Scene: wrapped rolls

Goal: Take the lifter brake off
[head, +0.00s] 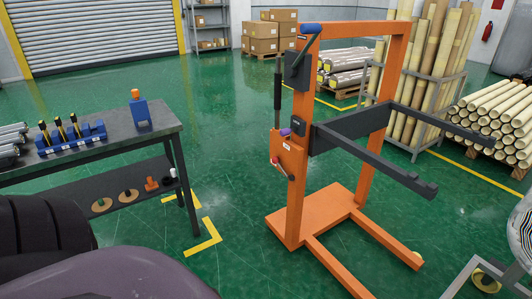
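The orange lifter (294,215) stands upright in the middle of the head view, with dark forks (375,160) reaching right. A crank with a blue grip (310,29) is at the top of its mast. On its near side are a tall black handle (278,95), an orange box (287,152), a purple knob (285,132) and a small lever with a red end (275,161). I cannot tell for certain which of these is the brake, or its state. Neither gripper shows, and nothing of mine touches the lifter.
A dark workbench (100,150) with a blue bottle (140,110) and a blue rack (72,138) stands at left. Tall rolls in a rack (430,80) and stacked rolls (500,115) are at right. Green floor (235,185) between bench and lifter is clear.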

